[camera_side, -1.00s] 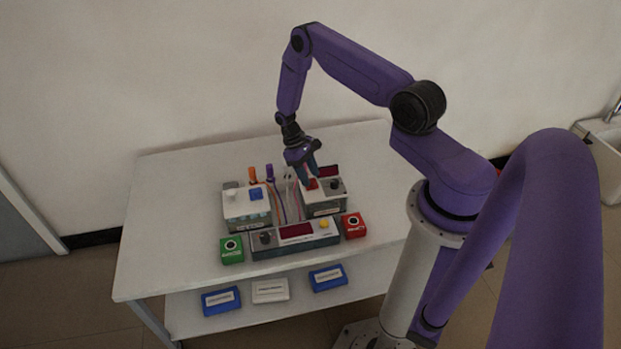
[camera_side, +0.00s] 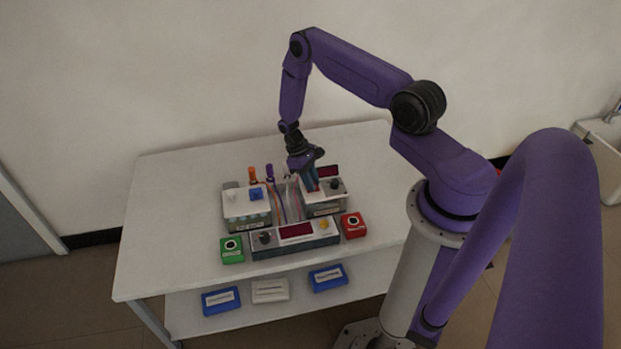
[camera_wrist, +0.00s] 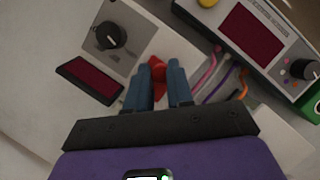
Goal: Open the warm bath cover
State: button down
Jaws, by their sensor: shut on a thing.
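The warm bath (camera_side: 325,209) is the right-hand grey box on the table, with a pale cover (camera_wrist: 165,38) on top. A red handle (camera_wrist: 157,63) stands on the cover. My gripper (camera_wrist: 158,80) is over the bath with its blue fingers shut on the red handle. In the side view my gripper (camera_side: 313,184) hides most of the handle and part of the cover. The cover appears down on the bath.
A second bath (camera_side: 246,209) with a blue handle stands to the left. Tubes run between the baths. A control box (camera_side: 295,239) with a display and yellow knob is in front, between a green block (camera_side: 232,250) and a red block (camera_side: 353,225). The table's left side is clear.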

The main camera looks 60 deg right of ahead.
jog(key=shift+s+a, duration=1.45)
jog(key=shift+a, duration=0.05)
jog(key=c, duration=1)
grip_release()
jog(key=shift+w+r, duration=0.1)
jog(key=shift+w+d+r, duration=0.1)
jog(key=shift+r, duration=0.15)
jog(key=v, duration=1.6)
jog(key=shift+w+r, duration=0.15)
jog(key=shift+r, duration=0.15)
